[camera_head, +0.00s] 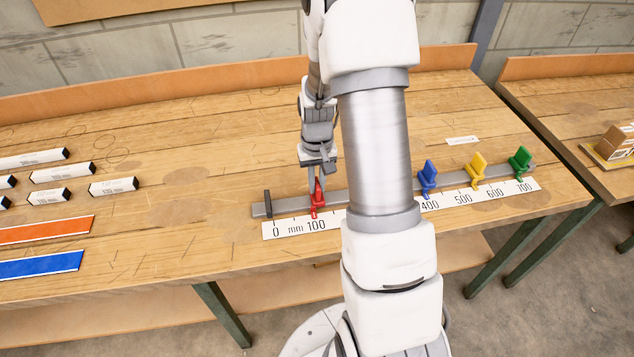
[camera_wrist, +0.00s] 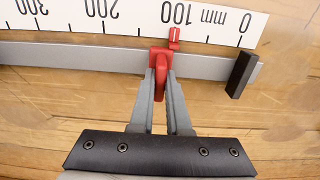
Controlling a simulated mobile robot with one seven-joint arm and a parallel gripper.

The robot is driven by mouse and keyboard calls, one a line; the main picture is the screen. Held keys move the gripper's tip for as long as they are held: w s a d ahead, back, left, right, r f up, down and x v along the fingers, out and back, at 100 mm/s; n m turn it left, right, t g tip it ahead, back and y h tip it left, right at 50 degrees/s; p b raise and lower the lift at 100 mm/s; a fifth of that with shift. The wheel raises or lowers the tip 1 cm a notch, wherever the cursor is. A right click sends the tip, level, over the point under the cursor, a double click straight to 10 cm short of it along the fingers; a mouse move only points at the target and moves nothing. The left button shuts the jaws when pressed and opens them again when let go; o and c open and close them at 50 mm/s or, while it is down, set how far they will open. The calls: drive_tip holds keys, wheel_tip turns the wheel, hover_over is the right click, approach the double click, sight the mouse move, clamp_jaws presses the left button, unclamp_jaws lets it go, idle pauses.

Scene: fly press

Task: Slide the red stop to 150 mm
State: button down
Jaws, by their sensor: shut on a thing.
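The red stop (camera_head: 316,200) sits on the grey rail (camera_head: 258,209) near its left end in the head view. In the wrist view its upright tab (camera_wrist: 161,72) is between my two fingers, and its small pointer (camera_wrist: 174,36) is at about the 100 mark of the white scale (camera_wrist: 72,12). My gripper (camera_head: 315,180) is shut on the tab from above; it also shows in the wrist view (camera_wrist: 161,88). The 150 mark is one tick further along, to the left in the wrist view. In the head view my arm hides the middle of the scale.
A dark end block (camera_wrist: 242,68) closes the rail by 0. Blue (camera_head: 428,178), yellow (camera_head: 477,170) and green (camera_head: 520,161) stops stand from about 400 upward. The rail beside the red stop looks clear in the wrist view. Labelled bars (camera_head: 62,172) and coloured strips lie at the left.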

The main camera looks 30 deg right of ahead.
drive_tip(key=d, duration=0.2)
drive_tip(key=s+d, duration=0.1)
drive_tip(key=d, duration=0.2)
drive_tip(key=shift+s, duration=0.1)
drive_tip(key=c, duration=0.9)
unclamp_jaws()
drive_tip(key=shift+a, duration=0.1)
wheel_tip(320, 180, up, 18)
drive_tip(key=shift+f+p, duration=0.25)
drive_tip(key=shift+p, duration=0.3)
